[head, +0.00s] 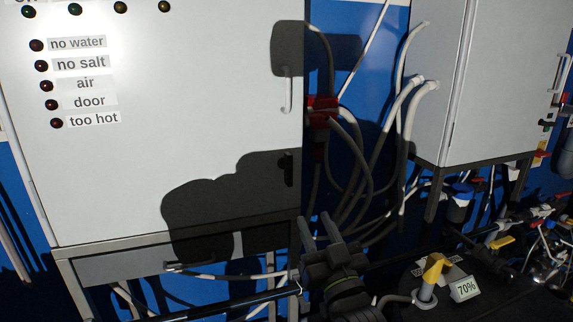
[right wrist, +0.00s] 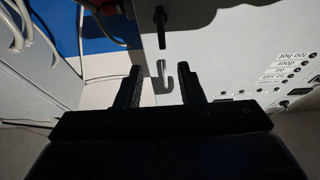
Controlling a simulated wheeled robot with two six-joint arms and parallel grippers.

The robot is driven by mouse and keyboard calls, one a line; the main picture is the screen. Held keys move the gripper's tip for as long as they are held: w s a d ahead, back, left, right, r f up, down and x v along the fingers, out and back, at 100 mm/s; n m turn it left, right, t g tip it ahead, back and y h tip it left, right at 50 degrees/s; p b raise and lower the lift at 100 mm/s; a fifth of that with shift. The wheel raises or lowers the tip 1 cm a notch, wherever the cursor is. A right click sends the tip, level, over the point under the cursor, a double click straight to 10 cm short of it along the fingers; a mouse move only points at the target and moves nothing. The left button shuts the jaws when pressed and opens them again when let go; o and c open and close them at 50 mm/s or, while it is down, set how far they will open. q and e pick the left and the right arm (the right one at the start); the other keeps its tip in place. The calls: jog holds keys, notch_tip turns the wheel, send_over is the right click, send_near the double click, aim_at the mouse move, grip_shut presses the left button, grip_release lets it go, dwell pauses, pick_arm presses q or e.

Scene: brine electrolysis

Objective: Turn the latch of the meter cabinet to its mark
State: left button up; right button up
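A large white cabinet (head: 190,100) fills the left of the head view. A dark, upright latch (head: 288,170) sits low at its right edge, partly in shadow, below a pale handle (head: 287,92). No mark for the latch can be made out. The right wrist view shows the cabinet inverted, with the latch (right wrist: 160,18) at the top and the handle (right wrist: 162,75) between the finger outlines. My right gripper (head: 314,220) is open and empty, below and slightly right of the latch in the head view, apart from it. My left gripper is out of view.
A second white cabinet (head: 490,80) stands at the right. Pale hoses (head: 400,115) and a red fitting (head: 322,108) fill the gap between. A dark tank (head: 470,295) with a yellow-topped fitting (head: 433,267) and piping lie at lower right.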

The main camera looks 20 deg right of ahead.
aim_at(291, 169)
jog(key=p+x, duration=0.5)
jog(key=x, duration=1)
jog(key=shift+w+a+r, duration=0.1)
jog(key=shift+w+r, duration=0.1)
jog(key=shift+r, duration=0.05)
jog(key=shift+w+r, duration=0.25)
jog(key=shift+w, duration=0.45)
grip_shut()
